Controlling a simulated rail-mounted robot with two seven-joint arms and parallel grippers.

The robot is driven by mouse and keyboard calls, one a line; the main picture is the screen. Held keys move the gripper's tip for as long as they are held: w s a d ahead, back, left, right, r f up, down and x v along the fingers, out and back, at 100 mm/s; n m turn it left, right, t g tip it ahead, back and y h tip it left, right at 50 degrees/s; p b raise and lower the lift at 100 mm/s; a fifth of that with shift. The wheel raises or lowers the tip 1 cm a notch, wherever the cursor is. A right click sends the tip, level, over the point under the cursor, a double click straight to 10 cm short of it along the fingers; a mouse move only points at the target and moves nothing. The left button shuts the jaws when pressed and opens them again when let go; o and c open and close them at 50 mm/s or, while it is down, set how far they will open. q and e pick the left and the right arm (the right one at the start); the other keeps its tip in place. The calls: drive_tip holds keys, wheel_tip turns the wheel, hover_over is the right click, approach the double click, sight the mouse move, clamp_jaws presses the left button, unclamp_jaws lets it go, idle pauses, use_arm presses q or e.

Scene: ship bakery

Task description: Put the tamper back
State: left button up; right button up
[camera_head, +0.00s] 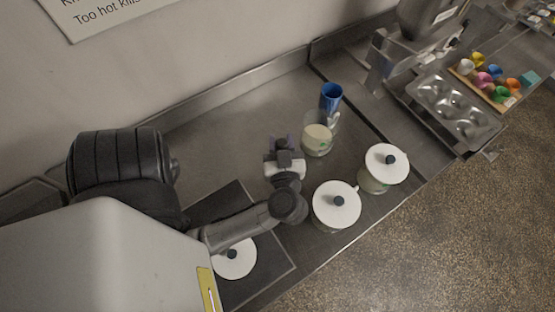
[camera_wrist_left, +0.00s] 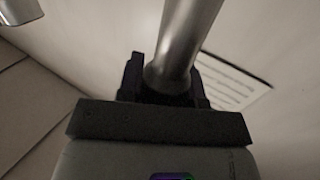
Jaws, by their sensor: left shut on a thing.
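The tamper (camera_wrist_left: 186,40), a smooth metal cylinder, stands between the dark fingers of my left gripper (camera_wrist_left: 165,85) in the left wrist view. The gripper is shut on it, and its far end runs out of the top of that view. In the head view my left gripper (camera_head: 281,145) is over the steel counter, left of an open glass jar (camera_head: 318,139) with pale contents. I cannot clearly make out the tamper there. A blue cup (camera_head: 331,97) stands just behind the open jar. My right gripper is not in view.
Two lidded jars (camera_head: 337,205) (camera_head: 385,165) stand near the counter's front edge. A white lid (camera_head: 234,260) with a dark knob shows on a dark mat (camera_head: 275,262) below my arm. A muffin tin (camera_head: 453,108) and coloured cups are at right. The counter (camera_head: 220,135) behind my gripper is clear.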

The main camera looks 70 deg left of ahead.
use_arm(q)
drive_tip(key=f, duration=0.1)
drive_tip(key=f+b, duration=0.1)
drive_tip(key=f, duration=0.3)
drive_tip(key=shift+s+a+f, duration=0.1)
drive_tip(key=shift+s+f, duration=0.05)
drive_tip(key=shift+s, duration=0.1)
drive_tip(key=shift+f+b, duration=0.65)
drive_tip(key=shift+f, duration=1.95)
drive_tip(key=o, duration=0.9)
drive_tip(key=shift+o, duration=0.2)
drive_tip(key=shift+r, duration=0.2)
drive_tip(key=p+v, duration=0.2)
drive_tip(key=v, duration=0.1)
drive_tip(key=shift+s+d+f, duration=0.1)
drive_tip(key=shift+d, duration=0.4)
